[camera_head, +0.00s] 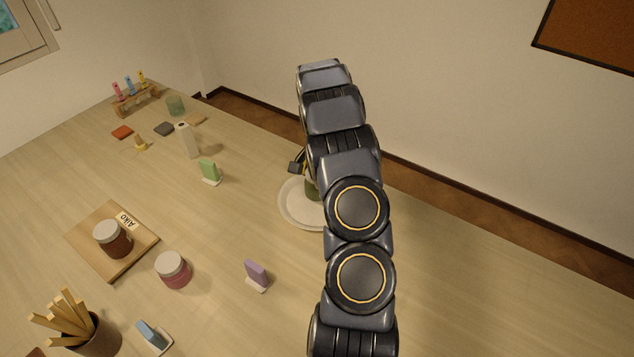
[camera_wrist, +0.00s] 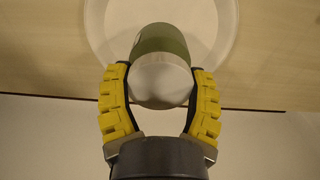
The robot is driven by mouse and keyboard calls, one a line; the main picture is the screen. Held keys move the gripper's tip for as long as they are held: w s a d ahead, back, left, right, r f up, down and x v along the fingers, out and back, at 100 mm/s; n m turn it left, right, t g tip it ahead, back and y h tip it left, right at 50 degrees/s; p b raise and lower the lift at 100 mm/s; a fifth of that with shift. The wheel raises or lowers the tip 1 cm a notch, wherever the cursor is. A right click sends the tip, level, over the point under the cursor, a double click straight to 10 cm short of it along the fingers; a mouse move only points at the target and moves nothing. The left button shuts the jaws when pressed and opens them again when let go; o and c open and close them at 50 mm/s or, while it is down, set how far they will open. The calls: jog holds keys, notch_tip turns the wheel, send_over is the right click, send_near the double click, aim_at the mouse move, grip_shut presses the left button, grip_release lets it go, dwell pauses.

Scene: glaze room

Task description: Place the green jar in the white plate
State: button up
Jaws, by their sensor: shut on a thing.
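The green jar (camera_wrist: 160,40) with a pale lid is between the two yellow-padded fingers of my gripper (camera_wrist: 160,88) in the wrist view. My gripper is shut on the jar near its lid. The white plate (camera_wrist: 100,22) lies on the table beyond the jar in that view. In the head view the plate (camera_head: 293,207) is partly hidden by my arm, and a small part of the green jar (camera_head: 312,188) shows over it. I cannot tell whether the jar's base touches the plate.
Left of the plate stand a green block on a white base (camera_head: 209,171), a purple one (camera_head: 256,274), and a pink jar (camera_head: 173,270). A wooden board (camera_head: 90,252) holds a brown jar (camera_head: 112,240). A cup of sticks (camera_head: 92,337) stands at the lower left. The wall is behind the plate.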

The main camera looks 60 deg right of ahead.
jog(key=shift+w+d+f, duration=0.1)
jog(key=shift+d+f, duration=0.05)
jog(key=shift+f, duration=1.5)
jog(key=o, duration=1.1)
jog(key=shift+f, duration=0.1)
